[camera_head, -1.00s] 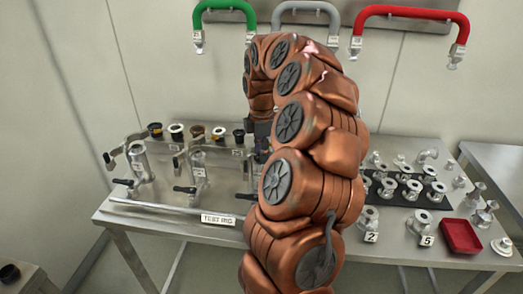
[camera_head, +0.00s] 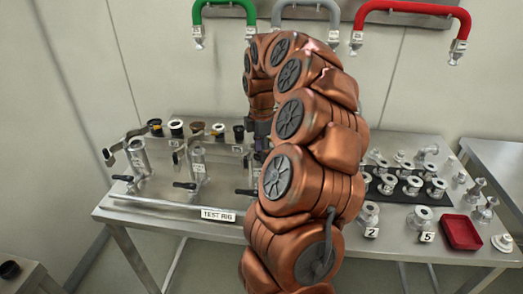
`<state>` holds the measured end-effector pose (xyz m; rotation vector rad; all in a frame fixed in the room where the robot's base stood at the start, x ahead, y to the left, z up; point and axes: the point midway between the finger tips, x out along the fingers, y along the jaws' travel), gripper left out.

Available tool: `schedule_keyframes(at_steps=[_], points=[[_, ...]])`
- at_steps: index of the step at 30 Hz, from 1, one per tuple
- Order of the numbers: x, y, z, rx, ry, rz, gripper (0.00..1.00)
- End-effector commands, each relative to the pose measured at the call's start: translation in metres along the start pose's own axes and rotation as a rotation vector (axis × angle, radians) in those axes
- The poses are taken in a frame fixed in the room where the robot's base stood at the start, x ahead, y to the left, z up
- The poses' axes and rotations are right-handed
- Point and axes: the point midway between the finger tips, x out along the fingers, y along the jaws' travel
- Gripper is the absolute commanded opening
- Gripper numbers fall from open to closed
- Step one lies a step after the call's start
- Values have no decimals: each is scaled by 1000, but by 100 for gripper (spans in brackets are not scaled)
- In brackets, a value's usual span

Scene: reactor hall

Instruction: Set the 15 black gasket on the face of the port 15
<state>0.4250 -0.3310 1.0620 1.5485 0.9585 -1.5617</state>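A row of small ring-like parts, black, white and brownish, stands along the back of the test rig; a black one (camera_head: 238,130) is nearest my gripper. I cannot tell which is the 15 gasket. Two upright metal ports show on the rig, a left one (camera_head: 138,158) and a middle one (camera_head: 198,165). Their tags are too small to read, so I cannot tell which is port 15. My gripper (camera_head: 262,140) is a dark shape low over the rig, right of the black part. My arm hides much of it; its fingers and any held thing cannot be made out.
The steel table (camera_head: 290,218) carries a TEST RIG sign (camera_head: 218,215). Black-handled levers (camera_head: 184,185) stick out at the rig's front. At right are a black mat (camera_head: 405,198) with metal fittings, a red tray (camera_head: 461,232) and loose fittings. Coloured handles (camera_head: 405,12) hang above.

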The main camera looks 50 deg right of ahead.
Motion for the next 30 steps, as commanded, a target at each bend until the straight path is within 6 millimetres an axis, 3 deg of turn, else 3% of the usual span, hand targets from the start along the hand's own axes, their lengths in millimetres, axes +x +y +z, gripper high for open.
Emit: schedule_keyframes(at_steps=[4, 17, 22, 30], points=[[0, 0, 0, -1, 1, 0, 62], [-4, 1, 0, 0, 0, 4, 62], [-19, 1, 0, 0, 0, 3, 62], [-62, 1, 0, 0, -2, 8, 62]])
